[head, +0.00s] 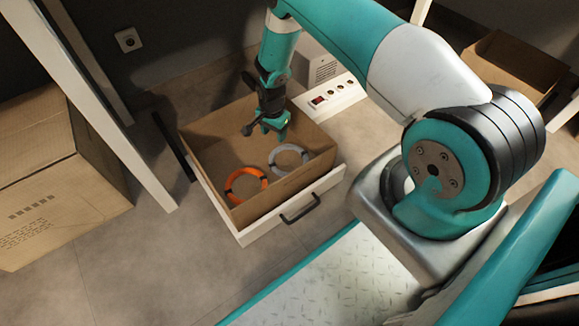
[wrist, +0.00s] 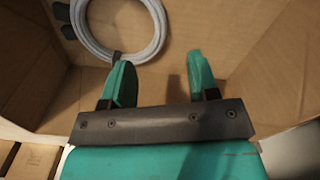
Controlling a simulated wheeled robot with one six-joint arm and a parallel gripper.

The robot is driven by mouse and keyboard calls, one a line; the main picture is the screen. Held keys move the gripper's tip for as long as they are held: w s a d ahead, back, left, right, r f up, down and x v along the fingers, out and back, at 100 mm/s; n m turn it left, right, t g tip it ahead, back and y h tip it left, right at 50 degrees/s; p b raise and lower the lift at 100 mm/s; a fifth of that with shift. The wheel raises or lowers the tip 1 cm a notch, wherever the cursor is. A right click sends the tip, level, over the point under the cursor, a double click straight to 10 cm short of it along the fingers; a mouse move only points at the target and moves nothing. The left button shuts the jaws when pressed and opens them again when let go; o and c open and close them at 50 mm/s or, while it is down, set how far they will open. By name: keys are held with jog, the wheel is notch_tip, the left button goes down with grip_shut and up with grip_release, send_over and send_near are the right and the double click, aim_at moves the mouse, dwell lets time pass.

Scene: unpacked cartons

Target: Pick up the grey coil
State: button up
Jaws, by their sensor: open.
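The grey coil (head: 289,158) lies in the right part of an open cardboard box (head: 223,142), on its floor. An orange coil (head: 246,184) lies left of it and nearer the front. My gripper (head: 274,137) is over the back part of the box. In the wrist view the grey coil (wrist: 119,28) is at the top, partly cut off, with dark bands on it. My gripper (wrist: 160,82) has its two teal fingers apart with nothing between them. The left fingertip shows just below the coil's lower edge; I cannot tell the height between them.
The box sits in a white drawer (head: 325,185) with a dark handle (head: 301,208). A white power strip (head: 330,99) lies behind it. A large closed carton (head: 62,180) stands at left and an open carton (head: 515,66) at back right. White posts (head: 100,110) flank the area.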

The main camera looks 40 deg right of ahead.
aim_at(274, 151)
notch_tip(274, 151, down, 4)
jog(key=shift+r+b, duration=0.15)
jog(key=shift+b, duration=0.5)
jog(key=f+b, duration=0.4)
jog(key=f, duration=0.1)
jog(key=shift+s+a+f, duration=0.1)
jog(key=shift+a+f, duration=0.05)
jog(key=shift+a, duration=0.1)
grip_shut()
